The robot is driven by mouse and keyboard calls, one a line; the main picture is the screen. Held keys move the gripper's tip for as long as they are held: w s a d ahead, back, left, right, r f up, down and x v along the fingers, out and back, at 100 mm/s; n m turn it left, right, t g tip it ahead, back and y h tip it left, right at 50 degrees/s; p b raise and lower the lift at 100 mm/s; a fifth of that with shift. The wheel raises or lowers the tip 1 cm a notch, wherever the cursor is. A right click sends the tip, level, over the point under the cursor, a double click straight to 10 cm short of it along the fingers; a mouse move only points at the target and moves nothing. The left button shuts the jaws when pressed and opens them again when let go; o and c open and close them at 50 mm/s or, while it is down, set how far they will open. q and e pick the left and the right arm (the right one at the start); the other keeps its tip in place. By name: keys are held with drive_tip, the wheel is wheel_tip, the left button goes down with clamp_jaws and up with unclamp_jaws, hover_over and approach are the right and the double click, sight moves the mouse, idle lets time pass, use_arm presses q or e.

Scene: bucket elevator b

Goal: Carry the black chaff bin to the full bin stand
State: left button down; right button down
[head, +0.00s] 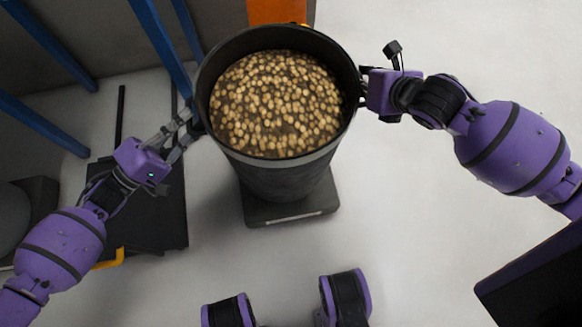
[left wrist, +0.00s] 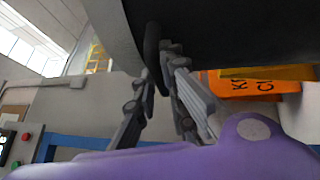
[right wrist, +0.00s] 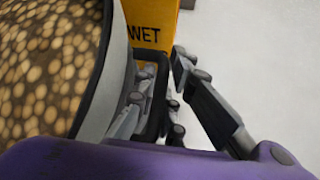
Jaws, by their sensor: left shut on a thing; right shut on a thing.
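The black chaff bin (head: 285,172) is upright in the middle of the head view, filled with pale round pieces. My left gripper (head: 190,122) is shut on the bin's left side; in the left wrist view its fingers close around a dark handle (left wrist: 152,60). My right gripper (head: 364,90) is at the bin's right side, shut on the black handle, which also shows in the right wrist view (right wrist: 157,100). A dark square plate (head: 292,212) shows beneath the bin; I cannot tell whether the bin touches it. I cannot make out which thing is the full bin stand.
Blue posts (head: 160,45) and a flat black platform (head: 160,215) stand at the left. An orange object (head: 278,11) is behind the bin. A yellow sign reading "WET" (right wrist: 150,22) shows in the right wrist view. Pale floor (head: 440,260) is clear in front and to the right.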

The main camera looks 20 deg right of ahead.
use_arm(q)
drive_tip(key=shift+d+r, duration=0.2)
drive_tip(key=shift+d, duration=0.15)
use_arm(e)
drive_tip(key=shift+d+r, duration=0.15)
use_arm(q)
drive_tip(key=shift+f, duration=0.15)
